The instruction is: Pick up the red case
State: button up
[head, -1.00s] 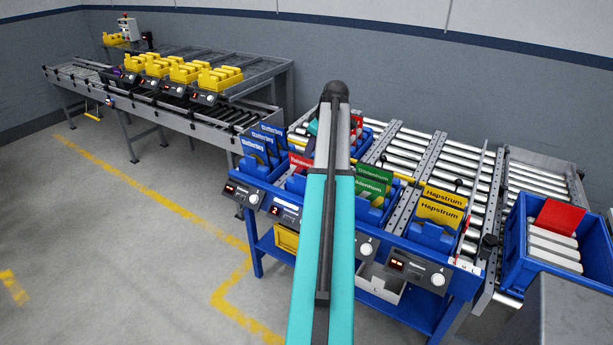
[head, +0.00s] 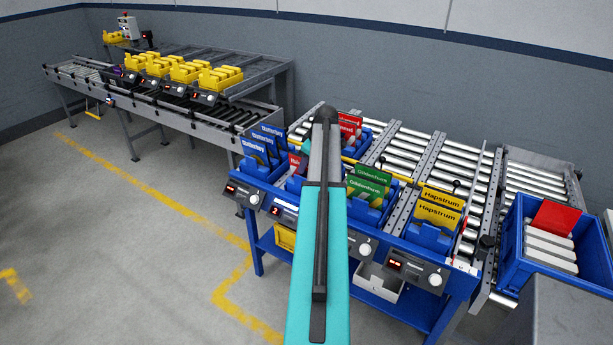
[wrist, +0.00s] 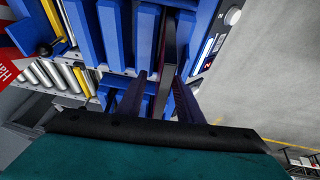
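Several red cases show. In the head view, one red case (head: 295,160) stands in the blue second bin, mostly behind my arm. Others (head: 349,123) stand in a back bin right of my arm's elbow. A red panel (head: 555,217) stands in the blue crate at right. In the wrist view, a lettered red case (wrist: 14,58) is cut off at the upper left. My gripper (wrist: 160,78) has its two dark fingers apart, pointing into blue bins (wrist: 88,35). A thin dark slab with a reddish edge (wrist: 161,35) lies ahead between the tips; whether they touch it is unclear.
Blue cases (head: 253,148), green cases (head: 368,183) and yellow cases (head: 438,208) stand in neighbouring bins along the rack. The blue crate (head: 570,270) sits at right on rollers. A yellow-binned conveyor (head: 170,85) stands behind at left. Floor at left is clear.

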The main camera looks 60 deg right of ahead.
aim_at(306, 176)
dwell(0.4)
jog(key=shift+p+x, duration=1.15)
jog(key=shift+x, duration=0.3)
jog(key=shift+p+x, duration=0.3)
jog(key=shift+x, duration=0.75)
jog(key=shift+a+f, duration=0.1)
jog(key=shift+a, duration=0.1)
jog(key=shift+f, duration=0.1)
